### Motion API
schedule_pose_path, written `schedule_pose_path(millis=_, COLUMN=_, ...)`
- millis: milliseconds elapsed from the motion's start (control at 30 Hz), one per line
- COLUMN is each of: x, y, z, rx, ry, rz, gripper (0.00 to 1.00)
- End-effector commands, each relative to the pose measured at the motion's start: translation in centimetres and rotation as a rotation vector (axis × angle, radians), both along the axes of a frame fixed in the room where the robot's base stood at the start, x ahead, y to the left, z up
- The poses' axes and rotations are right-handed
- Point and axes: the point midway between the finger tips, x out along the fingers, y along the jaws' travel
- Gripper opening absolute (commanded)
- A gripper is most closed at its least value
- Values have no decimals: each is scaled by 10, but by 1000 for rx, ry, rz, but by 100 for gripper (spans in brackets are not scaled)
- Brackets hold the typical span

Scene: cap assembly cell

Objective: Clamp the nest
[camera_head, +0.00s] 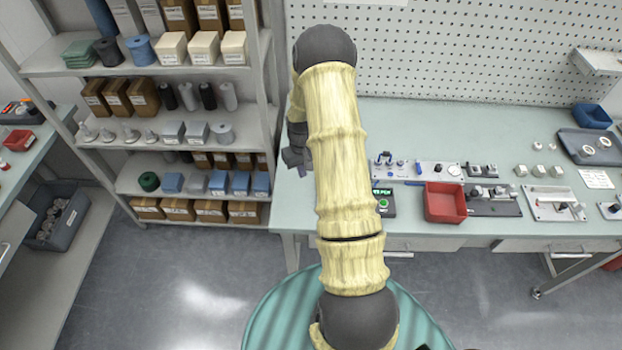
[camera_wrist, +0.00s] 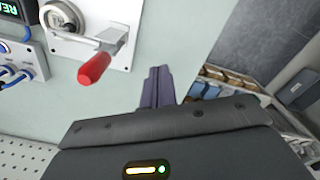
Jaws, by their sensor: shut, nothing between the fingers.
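In the wrist view, a white fixture plate carries a round metal nest (camera_wrist: 62,18) and a toggle clamp with a red handle (camera_wrist: 95,68). The handle sticks out toward the lower left, past the plate's edge. My gripper (camera_wrist: 158,72) is shut and empty, its dark fingers together, to the right of the red handle and apart from it. In the head view my gripper (camera_head: 301,168) shows partly, left of my arm, by the bench's left end. My arm appears to hide the nest and clamp there. I cannot tell whether the clamp is closed.
A grey box with blue cables (camera_wrist: 20,65) and a lit display (camera_wrist: 12,10) stand beside the fixture. A red bin (camera_head: 445,202) and several other fixtures stand along the bench (camera_head: 450,120) to the right. A loaded shelf (camera_head: 255,90) is close on the left.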

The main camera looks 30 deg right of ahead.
Motion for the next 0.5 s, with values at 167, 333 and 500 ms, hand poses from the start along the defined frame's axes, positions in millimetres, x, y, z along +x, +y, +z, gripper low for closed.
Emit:
schedule_pose_path(millis=167, x=0, y=0, z=15, rx=0, ry=-1, rz=0, gripper=0)
schedule_pose_path(millis=333, x=0, y=0, z=28, rx=0, ry=-1, rz=0, gripper=0)
schedule_pose_path(millis=500, x=0, y=0, z=42, rx=0, ry=-1, rz=1, gripper=0)
